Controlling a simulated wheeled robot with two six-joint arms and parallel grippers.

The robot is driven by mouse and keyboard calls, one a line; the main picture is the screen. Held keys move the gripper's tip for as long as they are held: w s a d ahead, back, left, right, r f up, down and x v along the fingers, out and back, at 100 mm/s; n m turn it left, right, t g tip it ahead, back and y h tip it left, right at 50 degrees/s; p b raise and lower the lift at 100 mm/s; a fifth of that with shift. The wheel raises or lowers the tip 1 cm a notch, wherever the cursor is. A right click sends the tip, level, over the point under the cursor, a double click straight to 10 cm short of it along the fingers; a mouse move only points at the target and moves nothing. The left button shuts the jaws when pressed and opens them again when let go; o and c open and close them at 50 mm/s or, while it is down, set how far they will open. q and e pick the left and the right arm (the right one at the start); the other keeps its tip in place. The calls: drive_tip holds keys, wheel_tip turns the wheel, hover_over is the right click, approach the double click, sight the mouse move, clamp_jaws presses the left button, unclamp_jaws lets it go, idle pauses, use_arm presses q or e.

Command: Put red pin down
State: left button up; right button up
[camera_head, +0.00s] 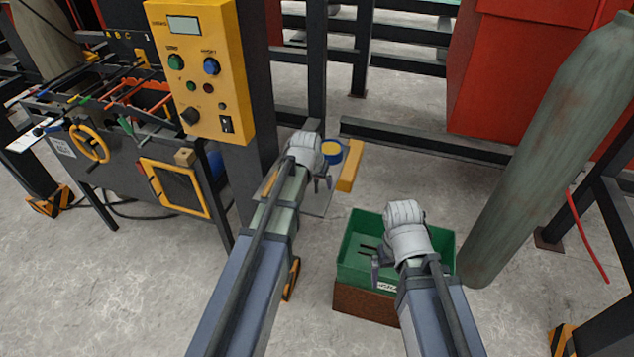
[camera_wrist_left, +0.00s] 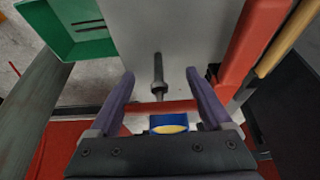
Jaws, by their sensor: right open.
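I cannot clearly identify a red pin in either view. In the left wrist view, a grey bolt-like pin (camera_wrist_left: 158,75) shows between the fingers against a light grey plate (camera_wrist_left: 190,25). A red strip (camera_wrist_left: 165,107) crosses behind the fingers; I cannot tell what it belongs to. My left gripper (camera_head: 323,184) has its fingers apart, also in the left wrist view (camera_wrist_left: 163,85), and grips nothing visible. It is beside a blue and yellow round thing (camera_head: 332,151). My right gripper (camera_head: 374,268) is open over the green crate (camera_head: 352,225).
A yellow control box (camera_head: 207,70) on a dark post and a bench machine (camera_head: 120,150) stand at the left. A grey-green cylinder (camera_head: 550,150) leans at the right. A yellow block (camera_head: 349,166) is just beyond the left gripper. The crate holds dark rods (camera_head: 367,247).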

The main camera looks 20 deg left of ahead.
use_arm(q)
drive_tip(key=shift+o, duration=1.1)
drive_tip(key=shift+r, duration=0.1)
drive_tip(key=p+v, duration=1.1)
drive_tip(key=v, duration=0.1)
